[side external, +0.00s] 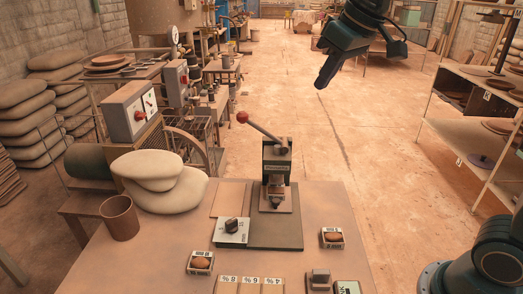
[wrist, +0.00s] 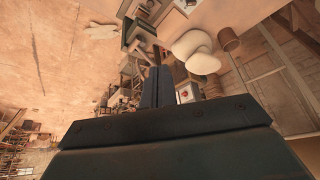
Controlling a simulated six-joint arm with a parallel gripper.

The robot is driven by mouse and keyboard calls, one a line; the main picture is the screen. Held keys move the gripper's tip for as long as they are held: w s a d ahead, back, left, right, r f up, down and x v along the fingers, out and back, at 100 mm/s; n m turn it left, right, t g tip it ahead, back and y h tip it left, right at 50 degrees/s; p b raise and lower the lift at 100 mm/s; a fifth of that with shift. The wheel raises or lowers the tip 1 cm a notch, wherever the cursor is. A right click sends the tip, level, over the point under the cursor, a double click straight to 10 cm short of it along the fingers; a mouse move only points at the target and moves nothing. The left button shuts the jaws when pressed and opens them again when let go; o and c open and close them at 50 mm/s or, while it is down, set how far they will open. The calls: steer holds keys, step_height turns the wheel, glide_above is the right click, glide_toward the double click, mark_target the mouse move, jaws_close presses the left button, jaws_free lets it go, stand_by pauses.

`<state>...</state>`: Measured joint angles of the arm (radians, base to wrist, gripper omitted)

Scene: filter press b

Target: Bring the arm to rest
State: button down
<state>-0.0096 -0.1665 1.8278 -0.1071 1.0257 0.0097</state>
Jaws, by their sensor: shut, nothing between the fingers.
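My gripper (side external: 320,84) hangs in the air at the upper middle right of the side external view, well above and behind the table. Its fingers are together with nothing between them. In the wrist view the two dark fingers (wrist: 157,86) lie side by side. The small lever press (side external: 277,168) with a red-knobbed handle (side external: 243,117) stands upright on a dark mat (side external: 290,232) on the table, apart from my gripper.
Shelves (side external: 470,130) stand at right, machinery at left. The floor between is open.

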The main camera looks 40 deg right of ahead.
steer(key=s+d+f, duration=0.1)
steer(key=s+f, duration=0.4)
steer(key=s, duration=0.4)
steer(key=s+d+f+m, duration=0.1)
steer(key=s+f, duration=0.4)
steer(key=s, duration=0.5)
steer(key=shift+f+h, duration=0.15)
steer(key=shift+h, duration=0.25)
